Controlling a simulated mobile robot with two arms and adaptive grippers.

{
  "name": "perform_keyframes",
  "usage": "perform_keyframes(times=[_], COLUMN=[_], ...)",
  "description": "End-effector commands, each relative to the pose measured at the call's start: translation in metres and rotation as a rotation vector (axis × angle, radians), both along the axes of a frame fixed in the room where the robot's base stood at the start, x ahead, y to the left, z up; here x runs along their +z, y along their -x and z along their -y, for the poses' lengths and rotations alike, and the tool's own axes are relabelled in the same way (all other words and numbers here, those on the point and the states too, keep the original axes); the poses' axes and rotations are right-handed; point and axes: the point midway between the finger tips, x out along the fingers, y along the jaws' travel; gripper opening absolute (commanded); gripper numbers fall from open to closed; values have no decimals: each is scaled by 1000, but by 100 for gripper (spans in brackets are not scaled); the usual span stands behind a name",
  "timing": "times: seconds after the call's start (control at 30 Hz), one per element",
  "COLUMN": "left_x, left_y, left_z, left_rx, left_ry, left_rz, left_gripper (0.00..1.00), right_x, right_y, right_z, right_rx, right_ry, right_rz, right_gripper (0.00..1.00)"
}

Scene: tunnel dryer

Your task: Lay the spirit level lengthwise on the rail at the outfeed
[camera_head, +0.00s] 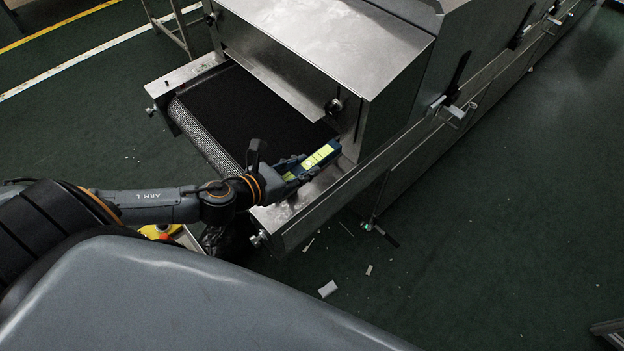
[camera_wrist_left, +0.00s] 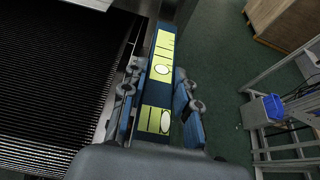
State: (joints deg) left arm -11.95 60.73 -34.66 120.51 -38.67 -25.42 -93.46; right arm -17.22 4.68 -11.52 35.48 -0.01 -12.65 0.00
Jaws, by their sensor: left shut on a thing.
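The spirit level is a dark blue bar with yellow-green labels (camera_head: 320,156); it also shows in the left wrist view (camera_wrist_left: 163,55). My left gripper (camera_head: 286,170) is shut on its near end, with a finger on each side of the bar in the wrist view (camera_wrist_left: 160,105). The level points away from the gripper, roughly along the steel rail (camera_head: 288,209) beside the belt at the outfeed. It shows over the inner side of the rail, near the housing; I cannot tell whether it touches. My right gripper is not in view.
The black conveyor belt (camera_head: 245,112) lies left of the level, under the steel dryer housing (camera_head: 330,40). White scraps (camera_head: 327,289) lie on the green floor. The wrist view shows a frame with a blue bin (camera_wrist_left: 273,107) and a wooden box (camera_wrist_left: 283,20).

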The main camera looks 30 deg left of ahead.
Motion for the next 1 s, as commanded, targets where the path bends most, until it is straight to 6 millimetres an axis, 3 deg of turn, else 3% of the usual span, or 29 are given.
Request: perform_keyframes(times=[0.33, 0.53, 0.97, 1.0], left_x=[-25, -53, -60, -60], left_y=[-12, -11, -11, -10], left_z=[22, 21, 20, 20], left_rx=[-1, 1, -1, -1], left_ry=[1, 1, -1, -3], left_rz=[6, 3, 5, 1], left_gripper=[0, 0, 0, 38], right_x=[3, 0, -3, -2], right_y=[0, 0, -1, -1], right_z=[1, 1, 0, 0], right_rx=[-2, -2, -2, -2], right_ry=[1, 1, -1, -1], right_rz=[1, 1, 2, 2], right_gripper=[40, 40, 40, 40])
